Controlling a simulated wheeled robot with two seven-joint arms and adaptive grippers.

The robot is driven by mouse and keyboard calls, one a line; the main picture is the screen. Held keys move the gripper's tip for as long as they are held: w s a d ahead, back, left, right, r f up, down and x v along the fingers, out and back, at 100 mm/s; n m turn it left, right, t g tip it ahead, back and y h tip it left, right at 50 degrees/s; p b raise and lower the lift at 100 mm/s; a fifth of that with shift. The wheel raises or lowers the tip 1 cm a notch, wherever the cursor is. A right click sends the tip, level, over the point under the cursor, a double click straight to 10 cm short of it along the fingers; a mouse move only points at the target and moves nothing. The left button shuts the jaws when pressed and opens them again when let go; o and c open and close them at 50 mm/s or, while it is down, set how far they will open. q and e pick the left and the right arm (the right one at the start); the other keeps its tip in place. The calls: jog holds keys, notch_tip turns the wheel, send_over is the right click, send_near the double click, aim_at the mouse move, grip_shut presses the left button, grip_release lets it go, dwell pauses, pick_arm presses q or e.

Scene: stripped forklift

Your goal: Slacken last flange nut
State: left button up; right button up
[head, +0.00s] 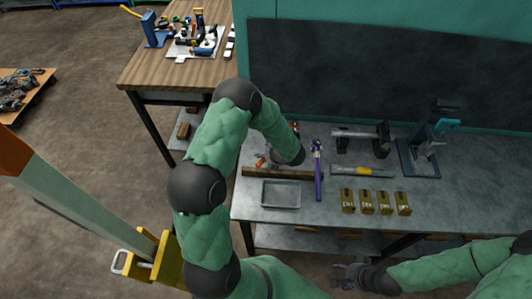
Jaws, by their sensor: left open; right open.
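No flange nut can be made out at this size. A dark stand (382,139) holds a grey horizontal bar (355,133) at the back of the grey workbench (470,190). A purple-handled tool (318,178) with a metal head lies upright in the picture, left of the stand. A yellow-handled tool (365,171) lies in front of the stand. My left arm reaches over the bench's left end; its gripper (273,160) is open, mostly hidden by the wrist, near a small orange item (260,160). My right gripper (342,275) is open and empty, low in front of the bench.
A shallow grey tray (281,194) sits at the bench's front left, before a brown bar (262,172). Several labelled brass-coloured boxes (366,202) line the front. A blue-grey press-like device (420,152) stands right. The bench's far right is clear. A wooden table (150,72) stands behind left.

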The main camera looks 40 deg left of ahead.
pick_arm(q)
jog(key=shift+s, duration=0.15)
jog(key=v, duration=1.2)
jog(key=shift+d+f, duration=0.1)
jog(key=shift+d, duration=0.05)
